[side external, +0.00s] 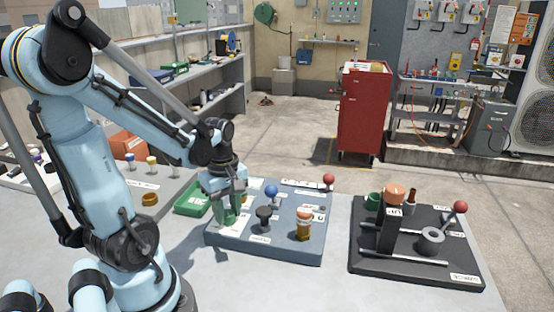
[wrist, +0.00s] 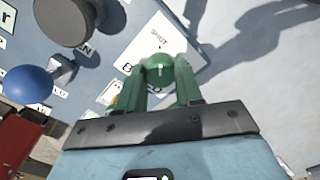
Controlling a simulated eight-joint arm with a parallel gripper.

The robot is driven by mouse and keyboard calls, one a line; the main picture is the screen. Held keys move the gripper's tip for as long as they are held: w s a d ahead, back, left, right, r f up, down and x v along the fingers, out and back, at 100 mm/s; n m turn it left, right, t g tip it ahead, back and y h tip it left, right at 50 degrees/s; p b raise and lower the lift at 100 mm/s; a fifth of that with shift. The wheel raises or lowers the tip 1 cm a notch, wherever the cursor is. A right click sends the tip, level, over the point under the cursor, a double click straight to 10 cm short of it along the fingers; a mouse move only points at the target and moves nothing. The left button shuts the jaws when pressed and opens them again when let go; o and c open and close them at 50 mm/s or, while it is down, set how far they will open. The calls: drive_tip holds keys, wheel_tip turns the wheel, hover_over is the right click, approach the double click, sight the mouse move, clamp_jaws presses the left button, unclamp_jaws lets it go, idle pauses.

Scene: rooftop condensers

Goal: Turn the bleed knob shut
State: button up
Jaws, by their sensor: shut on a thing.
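My gripper (side external: 228,214) reaches down over the left part of a blue-grey panel (side external: 283,243). In the wrist view its two green fingers (wrist: 160,84) are closed on a round green knob (wrist: 159,66), one on each side. A small pale mark shows on the knob's top. The knob stands on a white label plate (wrist: 143,56) with small lettering that seems to read "SHUT" and larger letters starting with "B", partly hidden by the fingers. In the side view the fingers largely hide the knob.
A dark round knob (side external: 264,214), a blue ball-topped lever (side external: 271,190), an orange-capped part (side external: 304,222) and a red ball lever (side external: 328,180) share the panel. A green tray (side external: 191,200) lies left of it. A black fixture board (side external: 414,250) stands right, with bare tabletop between.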

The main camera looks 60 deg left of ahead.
sight(228, 213)
drive_tip(key=shift+n, duration=0.3)
drive_tip(key=o, duration=1)
drive_tip(key=shift+o, duration=0.2)
drive_tip(key=shift+r, duration=0.1)
wheel_tip(228, 213, up, 12)
idle(0.4)
